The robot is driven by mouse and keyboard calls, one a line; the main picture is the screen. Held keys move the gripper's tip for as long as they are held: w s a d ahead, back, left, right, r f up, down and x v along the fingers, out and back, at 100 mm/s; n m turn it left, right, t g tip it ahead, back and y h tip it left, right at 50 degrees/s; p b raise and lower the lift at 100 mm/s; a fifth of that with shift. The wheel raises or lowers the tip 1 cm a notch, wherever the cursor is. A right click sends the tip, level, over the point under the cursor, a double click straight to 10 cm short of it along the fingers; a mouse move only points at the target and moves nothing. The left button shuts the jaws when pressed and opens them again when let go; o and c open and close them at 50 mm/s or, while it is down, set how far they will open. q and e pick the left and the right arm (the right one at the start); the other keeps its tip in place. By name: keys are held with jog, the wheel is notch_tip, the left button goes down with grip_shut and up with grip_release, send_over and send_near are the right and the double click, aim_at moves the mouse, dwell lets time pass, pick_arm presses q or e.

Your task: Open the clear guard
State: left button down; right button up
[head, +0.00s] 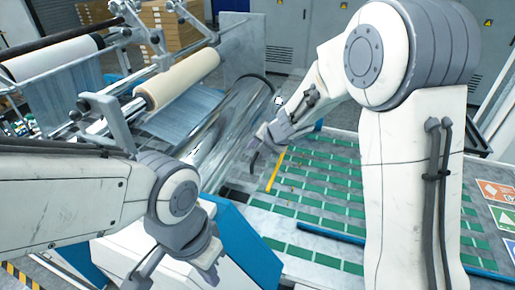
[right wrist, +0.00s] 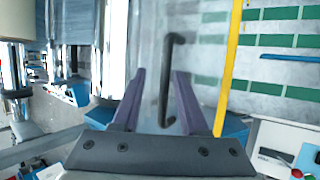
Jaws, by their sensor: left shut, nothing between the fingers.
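The clear guard (head: 222,125) is a glossy see-through panel over the rollers, slanting through the middle of the head view. Its outline is hard to make out. A dark C-shaped handle (right wrist: 168,85) stands out in the right wrist view, and its dark bar also shows in the head view (head: 253,163). My right gripper (head: 262,140) is open. In the right wrist view its two purple fingers (right wrist: 160,78) point at the handle, one on each side of it, with gaps visible. My left gripper (head: 210,274) is shut and empty at the lower middle of the head view, away from the handle.
A cream roll (head: 180,78) and a white roll (head: 55,57) lie on the machine at left. A green-patterned bed (head: 315,190) with a yellow strip (head: 276,170) spreads at right. Grey cabinets (head: 300,35) and stacked brown boxes (head: 168,25) stand behind.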

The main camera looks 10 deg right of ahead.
jog(key=shift+w+d+r, duration=0.1)
jog(key=shift+d, duration=0.1)
jog(key=shift+r, duration=0.1)
jog(key=shift+r, duration=0.25)
jog(key=v, duration=1)
jog(key=shift+f, duration=0.2)
